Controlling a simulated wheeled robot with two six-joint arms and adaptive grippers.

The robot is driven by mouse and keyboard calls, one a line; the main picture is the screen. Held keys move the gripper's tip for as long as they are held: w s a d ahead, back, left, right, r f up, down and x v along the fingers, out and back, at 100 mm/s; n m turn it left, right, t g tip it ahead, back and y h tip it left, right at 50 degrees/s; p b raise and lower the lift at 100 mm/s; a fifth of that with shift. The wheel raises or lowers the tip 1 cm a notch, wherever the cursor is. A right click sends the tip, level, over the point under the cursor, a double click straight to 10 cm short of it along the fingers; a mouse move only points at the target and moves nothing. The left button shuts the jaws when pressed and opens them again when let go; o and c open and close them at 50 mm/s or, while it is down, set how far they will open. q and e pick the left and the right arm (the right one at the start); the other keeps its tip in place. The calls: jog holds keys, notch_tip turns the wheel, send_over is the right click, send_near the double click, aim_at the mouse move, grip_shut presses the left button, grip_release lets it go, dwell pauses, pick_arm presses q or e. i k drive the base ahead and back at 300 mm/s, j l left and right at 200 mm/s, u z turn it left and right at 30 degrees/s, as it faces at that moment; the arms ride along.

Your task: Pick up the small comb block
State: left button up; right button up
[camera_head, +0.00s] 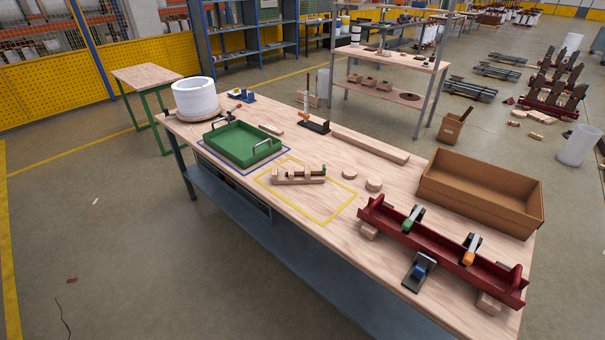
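A small light wooden block with upright teeth (285,178), which looks like the comb block, lies on the workbench (330,225) inside a yellow outlined square. Darker and greenish small parts sit at its right end, too small to make out clearly. A green tray (217,143) with two metal handles stands to its left, over a blue outlined square. Neither of my grippers shows in the head view.
An open cardboard box (485,210) and a dark red fixture with clamps (445,252) fill the right end. A white cylinder (195,98) stands at the far left. A long wooden bar (370,147) lies along the back.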

aim_at(278, 178)
jog(key=i+j, duration=0.15)
jog(key=j, duration=0.25)
jog(key=i+j+u, duration=0.1)
jog(key=j, duration=0.3)
jog(key=i+j, duration=0.4)
jog(key=j, duration=0.35)
jog(key=u, duration=0.05)
